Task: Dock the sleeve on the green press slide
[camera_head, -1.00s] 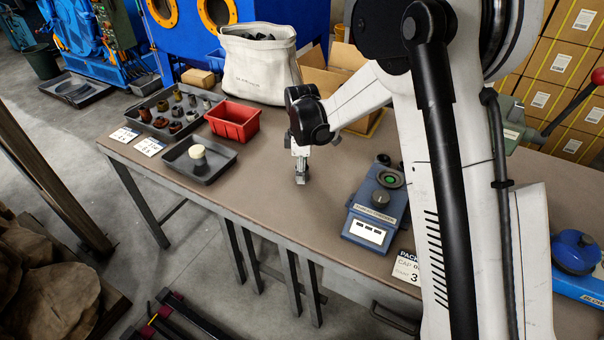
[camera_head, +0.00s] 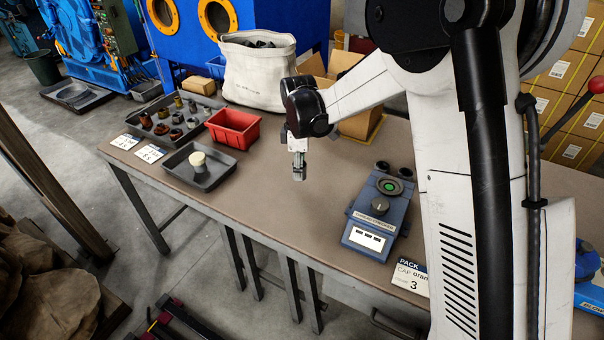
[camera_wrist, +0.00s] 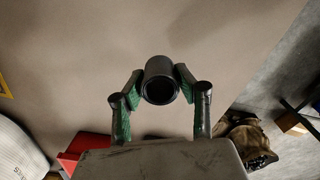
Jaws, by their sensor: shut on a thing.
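My gripper (camera_head: 299,172) hangs above the middle of the brown bench. In the wrist view my gripper (camera_wrist: 160,82) is shut on a dark, hollow cylindrical sleeve (camera_wrist: 159,67), with a green-padded finger on each side. The sleeve's open end faces the wrist camera, and bare bench shows around it. In the head view the sleeve is too small to make out clearly. The press shows only as a lever with a red knob (camera_head: 597,80) at the right edge. My arm hides most of its body, and I cannot make out the green slide.
A blue checker (camera_head: 374,240) with a green disc stands right of my gripper. Left are a red bin (camera_head: 234,142), a grey tray (camera_head: 213,182) holding a pale cylinder, and a parts tray (camera_head: 140,138). A white sack (camera_head: 255,85) stands behind. The bench centre is clear.

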